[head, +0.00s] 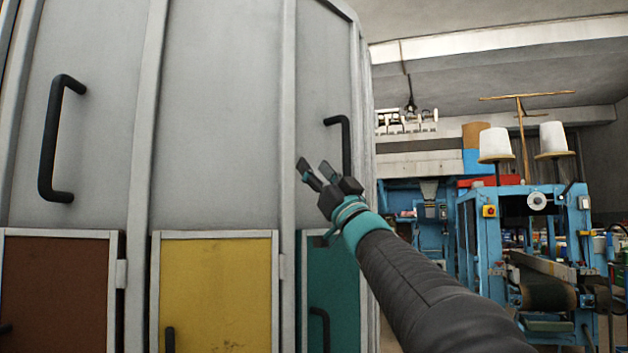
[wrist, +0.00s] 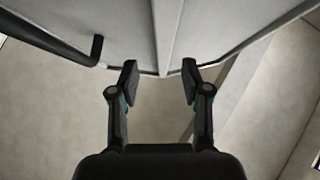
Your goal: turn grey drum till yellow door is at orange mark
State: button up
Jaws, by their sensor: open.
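The grey drum (head: 215,110) fills the left of the head view, with upright ribs and black bar handles. The yellow door (head: 215,290) is low on it, between a brown door (head: 58,290) and a teal door (head: 330,275). My gripper (head: 316,170) is open and empty, in front of the drum beside the right black handle (head: 346,145). In the wrist view my gripper's spread fingers (wrist: 160,82) are near a drum rib (wrist: 166,35), which lies between them in the picture. A black handle (wrist: 60,38) is left of them. I see no orange mark.
A blue machine (head: 530,235) with white thread cones (head: 494,145) stands at the right, behind my arm. Other blue machinery (head: 415,195) is further back. The wrist view shows bare pale floor (wrist: 50,110) below the drum's edge.

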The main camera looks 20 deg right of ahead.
jog(key=shift+s+a+f+n, duration=0.3)
jog(key=shift+s+a+f, duration=0.8)
jog(key=shift+s+f, duration=0.1)
